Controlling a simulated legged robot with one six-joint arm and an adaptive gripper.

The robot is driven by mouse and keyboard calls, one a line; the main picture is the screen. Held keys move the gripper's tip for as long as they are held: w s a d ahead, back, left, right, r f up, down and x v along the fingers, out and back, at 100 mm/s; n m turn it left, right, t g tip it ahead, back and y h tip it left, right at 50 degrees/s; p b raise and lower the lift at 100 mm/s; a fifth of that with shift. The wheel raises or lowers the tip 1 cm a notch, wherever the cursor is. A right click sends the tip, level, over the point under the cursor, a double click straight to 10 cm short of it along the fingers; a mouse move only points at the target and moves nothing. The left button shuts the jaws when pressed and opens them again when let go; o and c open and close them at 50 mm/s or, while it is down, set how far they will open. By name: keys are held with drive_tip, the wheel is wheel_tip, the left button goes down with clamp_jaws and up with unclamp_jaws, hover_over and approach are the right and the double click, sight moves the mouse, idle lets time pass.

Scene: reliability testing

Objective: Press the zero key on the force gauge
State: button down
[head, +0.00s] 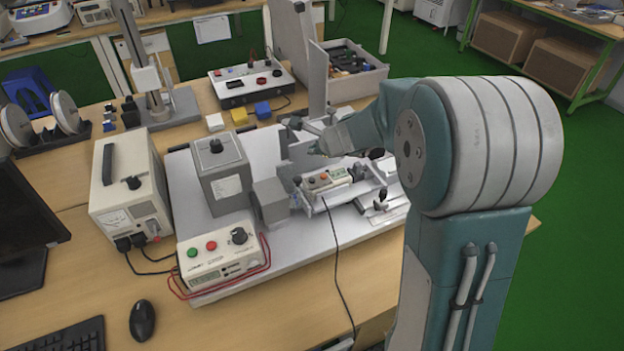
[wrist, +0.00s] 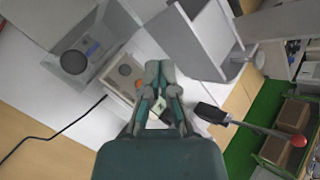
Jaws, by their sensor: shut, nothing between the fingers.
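The force gauge (head: 326,181) is a small beige box with a green display and small coloured keys, lying on the white test plate (head: 290,253). In the wrist view the gauge (wrist: 118,88) shows an orange round key and a dark one just left of my fingers. My gripper (wrist: 160,66) is shut and empty, with its fingertips over or beside the gauge's right part, hiding some of it. I cannot tell whether they touch it. In the head view my gripper (head: 316,140) is just behind and above the gauge, partly hidden by my arm.
A grey box with a knob (head: 217,172) and an upright grey plate (head: 317,85) stand close by. A lever with a red ball (wrist: 297,140) is right of my fingers. A control box (head: 215,258) sits at the plate's front left. A black cable (head: 337,265) runs forward.

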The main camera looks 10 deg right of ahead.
sight(313, 180)
drive_tip(key=shift+f, duration=3.75)
drive_tip(key=shift+f, duration=0.1)
drive_tip(key=shift+f, duration=0.2)
drive_tip(key=shift+f, duration=0.35)
drive_tip(key=shift+r, duration=0.75)
drive_tip(key=shift+r, duration=2.5)
drive_tip(key=shift+s+r, duration=0.1)
